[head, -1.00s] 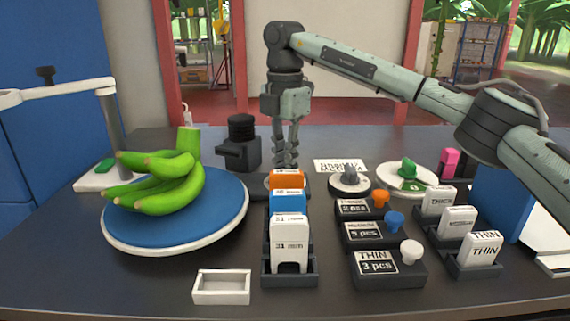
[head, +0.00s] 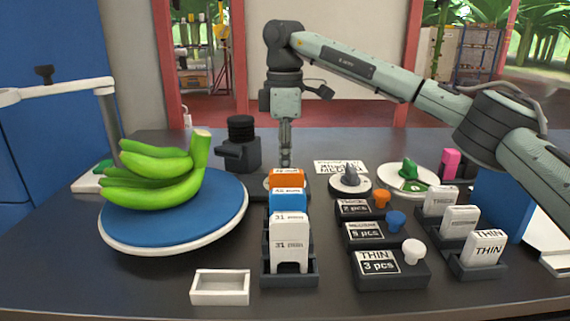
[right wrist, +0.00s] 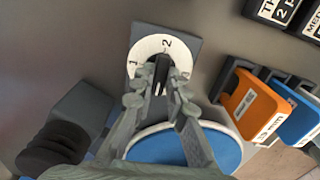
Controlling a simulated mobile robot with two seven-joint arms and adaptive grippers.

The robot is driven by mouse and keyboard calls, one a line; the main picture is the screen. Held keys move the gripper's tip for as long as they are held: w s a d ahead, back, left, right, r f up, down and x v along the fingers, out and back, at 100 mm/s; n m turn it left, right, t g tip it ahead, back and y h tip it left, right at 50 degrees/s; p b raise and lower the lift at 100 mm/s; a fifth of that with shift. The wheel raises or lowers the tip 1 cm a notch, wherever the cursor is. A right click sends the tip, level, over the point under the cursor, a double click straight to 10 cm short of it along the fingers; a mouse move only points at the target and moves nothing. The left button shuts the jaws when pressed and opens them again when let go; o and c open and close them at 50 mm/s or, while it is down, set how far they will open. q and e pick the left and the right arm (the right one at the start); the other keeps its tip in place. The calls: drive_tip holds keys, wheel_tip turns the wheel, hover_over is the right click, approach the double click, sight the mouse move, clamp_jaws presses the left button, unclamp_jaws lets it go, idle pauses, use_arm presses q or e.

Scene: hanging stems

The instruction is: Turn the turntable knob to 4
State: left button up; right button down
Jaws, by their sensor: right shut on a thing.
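The turntable (head: 226,222) has a blue top with a white rim and carries a bunch of green bananas (head: 150,185). The turntable knob (right wrist: 160,72) is dark and sits on a white dial (right wrist: 147,46) showing 1 and 2; its pointer's exact reading is unclear. In the head view the knob is hidden behind the gripper and cards. My right gripper (right wrist: 158,100) points down with its fingers on either side of the knob, shut on it. It also shows in the head view (head: 285,158). My left gripper is out of view.
A rack of cards (head: 290,228) stands in front of the knob. A black device (head: 240,150) is just left of the gripper. Another knob (head: 350,175), labelled blocks (head: 388,268) and card holders are on the right. A small white tray (head: 220,288) lies in front.

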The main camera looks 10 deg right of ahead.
drive_tip(key=shift+r, duration=0.1)
idle(0.4)
drive_tip(key=c, duration=1.5)
unclamp_jaws()
drive_tip(key=shift+c, duration=0.2)
wheel_tip(320, 180, up, 12)
